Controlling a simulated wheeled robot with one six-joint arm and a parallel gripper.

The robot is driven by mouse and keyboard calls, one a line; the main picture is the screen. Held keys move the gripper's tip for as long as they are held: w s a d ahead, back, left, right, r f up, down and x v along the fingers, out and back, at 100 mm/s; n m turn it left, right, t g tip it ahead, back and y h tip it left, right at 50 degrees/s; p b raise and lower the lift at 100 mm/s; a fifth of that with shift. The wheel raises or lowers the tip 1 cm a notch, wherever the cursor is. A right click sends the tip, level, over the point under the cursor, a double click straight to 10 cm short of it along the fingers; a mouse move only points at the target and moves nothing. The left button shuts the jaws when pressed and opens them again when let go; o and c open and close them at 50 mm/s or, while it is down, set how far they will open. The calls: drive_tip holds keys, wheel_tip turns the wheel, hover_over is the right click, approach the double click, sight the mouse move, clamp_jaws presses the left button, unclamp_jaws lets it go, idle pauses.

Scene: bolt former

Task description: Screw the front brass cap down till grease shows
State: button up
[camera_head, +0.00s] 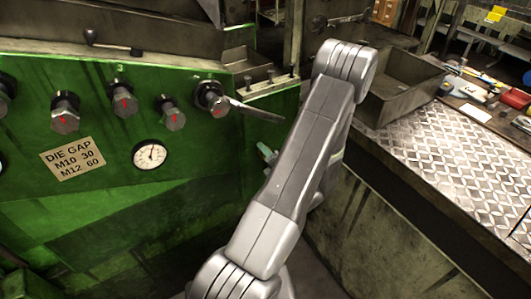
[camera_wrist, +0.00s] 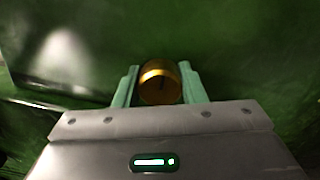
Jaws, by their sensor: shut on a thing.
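The brass cap (camera_wrist: 160,84) shows in the wrist view as a short gold cylinder with a dark mark on its face. My gripper (camera_wrist: 160,90) has its two pale green fingers on either side of the cap, shut on it, in front of the green machine wall. In the head view my grey arm reaches toward the green machine (camera_head: 210,165). Only a bit of a green finger (camera_head: 267,154) shows beside the arm there. The cap is hidden in the head view. I see no grease in either view.
Several dark knobs with red marks (camera_head: 123,103) and a lever (camera_head: 255,110) stick out above my gripper's place. A round gauge (camera_head: 150,154) and a DIE GAP plate (camera_head: 73,158) are on the left. A metal bin (camera_head: 398,85) and a tread-plate bench (camera_head: 450,165) stand right of my arm.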

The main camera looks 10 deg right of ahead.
drive_tip(key=o, duration=1)
drive_tip(key=shift+s+d, duration=0.1)
drive_tip(key=b+v, duration=0.2)
drive_tip(key=v, duration=1.1)
drive_tip(key=shift+s, duration=0.3)
